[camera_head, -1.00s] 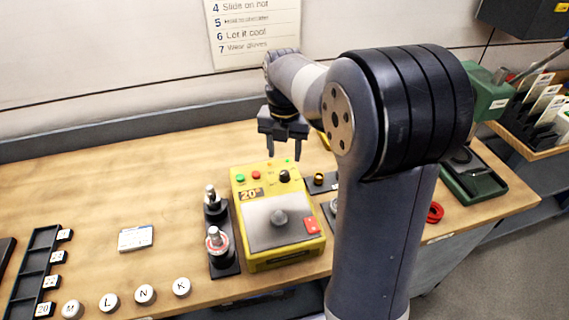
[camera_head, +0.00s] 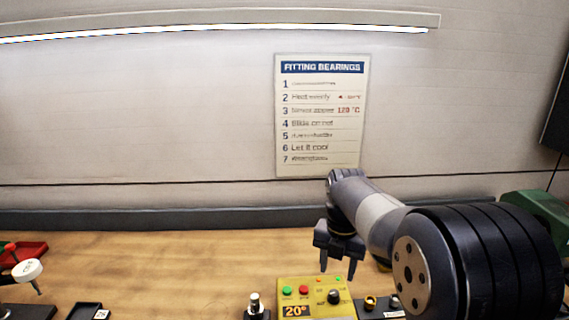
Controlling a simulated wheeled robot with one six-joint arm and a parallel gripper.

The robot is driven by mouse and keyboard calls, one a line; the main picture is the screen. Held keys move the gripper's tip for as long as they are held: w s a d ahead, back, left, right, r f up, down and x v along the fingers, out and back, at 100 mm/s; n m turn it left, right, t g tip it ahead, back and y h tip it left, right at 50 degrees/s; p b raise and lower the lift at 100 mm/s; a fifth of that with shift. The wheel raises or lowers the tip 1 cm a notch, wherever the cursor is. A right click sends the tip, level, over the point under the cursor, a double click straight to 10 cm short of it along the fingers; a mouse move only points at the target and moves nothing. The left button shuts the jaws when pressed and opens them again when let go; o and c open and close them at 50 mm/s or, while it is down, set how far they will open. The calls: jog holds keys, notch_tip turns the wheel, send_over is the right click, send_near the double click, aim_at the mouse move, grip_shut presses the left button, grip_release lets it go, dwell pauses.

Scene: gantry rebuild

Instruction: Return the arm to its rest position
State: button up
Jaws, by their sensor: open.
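My gripper (camera_head: 338,268) hangs from my bent arm, fingers pointing down and apart, with nothing between them. It is above the back edge of the yellow heater box (camera_head: 316,290), clear of it as far as this view shows. The box has green and red buttons, a black knob and a display reading 20°. Its front is cut off by the bottom of the picture. My arm hides the bench on the right.
A metal-topped post (camera_head: 255,305) stands left of the box. The wooden bench (camera_head: 170,265) is clear between. A poster (camera_head: 322,115) hangs on the wall.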

aim_at(334, 292)
notch_tip(334, 292, down, 7)
jog(key=shift+f, duration=0.2)
dwell(0.4)
